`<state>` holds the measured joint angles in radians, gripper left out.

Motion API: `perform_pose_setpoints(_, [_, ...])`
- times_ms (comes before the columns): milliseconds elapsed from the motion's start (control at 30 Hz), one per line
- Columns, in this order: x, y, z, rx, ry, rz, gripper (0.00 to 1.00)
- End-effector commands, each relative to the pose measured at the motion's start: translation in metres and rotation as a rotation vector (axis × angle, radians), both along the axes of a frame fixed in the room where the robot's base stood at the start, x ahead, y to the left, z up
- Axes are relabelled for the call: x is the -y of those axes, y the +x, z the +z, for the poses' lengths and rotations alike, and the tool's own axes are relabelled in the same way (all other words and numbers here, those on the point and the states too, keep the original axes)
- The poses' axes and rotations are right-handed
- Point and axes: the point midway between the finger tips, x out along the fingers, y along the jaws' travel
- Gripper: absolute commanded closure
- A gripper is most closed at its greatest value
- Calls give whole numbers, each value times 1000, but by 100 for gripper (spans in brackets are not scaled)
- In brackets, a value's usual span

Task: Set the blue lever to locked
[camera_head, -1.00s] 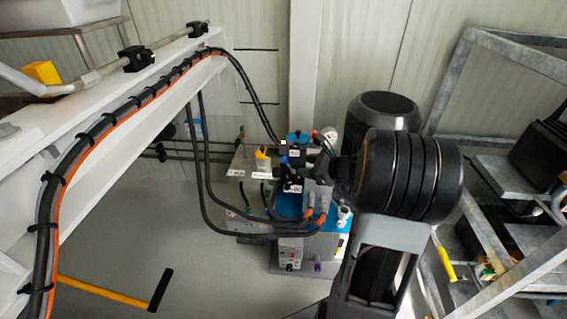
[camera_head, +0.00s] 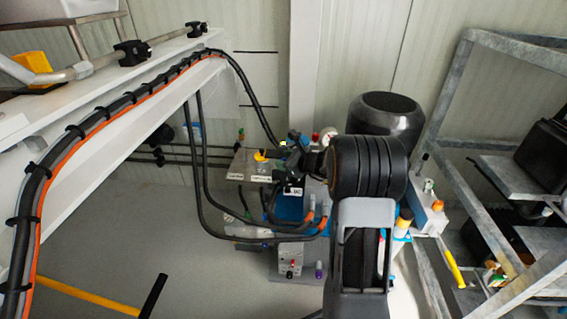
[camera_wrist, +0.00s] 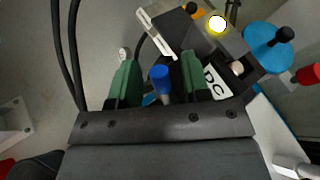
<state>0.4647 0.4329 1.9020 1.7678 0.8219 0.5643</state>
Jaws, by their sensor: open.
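The blue lever (camera_wrist: 160,79) shows in the wrist view as a blue-capped knob between the two green fingers of my gripper (camera_wrist: 158,62). My gripper is open, with one finger on each side of the lever and a gap visible around it. Whether either finger touches the lever is unclear. In the head view my arm and gripper cover this part of the pump unit, and I cannot make out the lever there. Its locked or unlocked position cannot be read.
A label plate (camera_wrist: 215,84) lies right of the fingers, near a blue wheel (camera_wrist: 269,45) with a black knob and a red knob (camera_wrist: 308,74). A yellow-topped valve (camera_head: 260,156) stands left of my gripper. Black hoses (camera_head: 206,190) hang at left; a metal rack (camera_head: 447,95) stands right.

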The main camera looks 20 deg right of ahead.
Motion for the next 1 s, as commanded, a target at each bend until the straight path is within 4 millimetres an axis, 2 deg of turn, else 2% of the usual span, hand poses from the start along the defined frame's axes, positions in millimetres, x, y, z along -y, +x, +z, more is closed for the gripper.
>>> perform_pose_setpoints(400, [-2,5,-2,0,0,-1,57])
perform_pose_setpoints(867, [-2,5,-2,0,0,-1,100])
perform_pose_setpoints(1000, [-2,5,-2,1,-1,-1,100])
